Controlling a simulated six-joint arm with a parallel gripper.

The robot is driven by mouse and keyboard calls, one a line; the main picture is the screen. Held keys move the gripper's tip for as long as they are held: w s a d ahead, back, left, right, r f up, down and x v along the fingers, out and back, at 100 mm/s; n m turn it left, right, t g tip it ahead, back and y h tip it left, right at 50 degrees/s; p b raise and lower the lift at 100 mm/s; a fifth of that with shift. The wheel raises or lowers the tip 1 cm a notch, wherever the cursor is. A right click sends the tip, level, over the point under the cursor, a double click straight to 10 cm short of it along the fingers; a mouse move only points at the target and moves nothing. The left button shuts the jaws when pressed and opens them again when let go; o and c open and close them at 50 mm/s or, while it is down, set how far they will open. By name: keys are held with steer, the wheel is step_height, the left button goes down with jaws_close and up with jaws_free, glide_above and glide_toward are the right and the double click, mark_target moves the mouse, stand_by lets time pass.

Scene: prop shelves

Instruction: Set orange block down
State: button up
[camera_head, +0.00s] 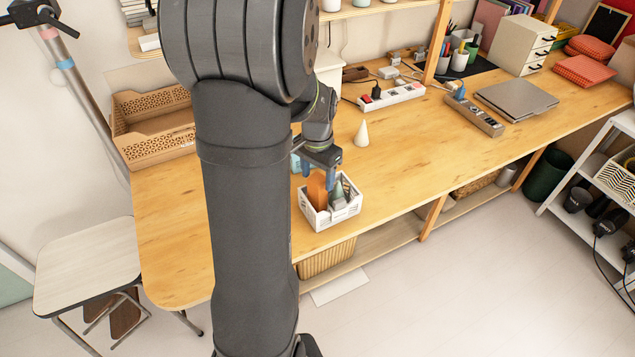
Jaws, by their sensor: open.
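The orange block (316,191) stands upright inside a small white basket (334,217) near the table's front edge. My gripper (320,176) is open, pointing down right over the basket, at the top of the orange block. One bluish finger shows beside the block; the other is hard to make out. I cannot tell whether the fingers touch the block. A grey-green pointed piece (338,199) is also in the basket, to the right of the orange block. My arm hides the table to the left of the basket.
A white cone (362,134) stands on the wooden table (430,150) behind the basket. A power strip (392,96), a second strip (474,117) and a grey laptop (516,98) lie farther back and right. A brown crate (150,142) is at the back left.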

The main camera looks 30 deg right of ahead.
step_height(320, 180, up, 9)
steer(key=shift+f, duration=0.1)
stand_by(0.4)
step_height(320, 180, down, 12)
steer(key=shift+f, duration=0.25)
step_height(320, 180, up, 3)
steer(key=shift+f, duration=0.15)
steer(key=shift+r, duration=0.6)
steer(key=shift+f, duration=0.1)
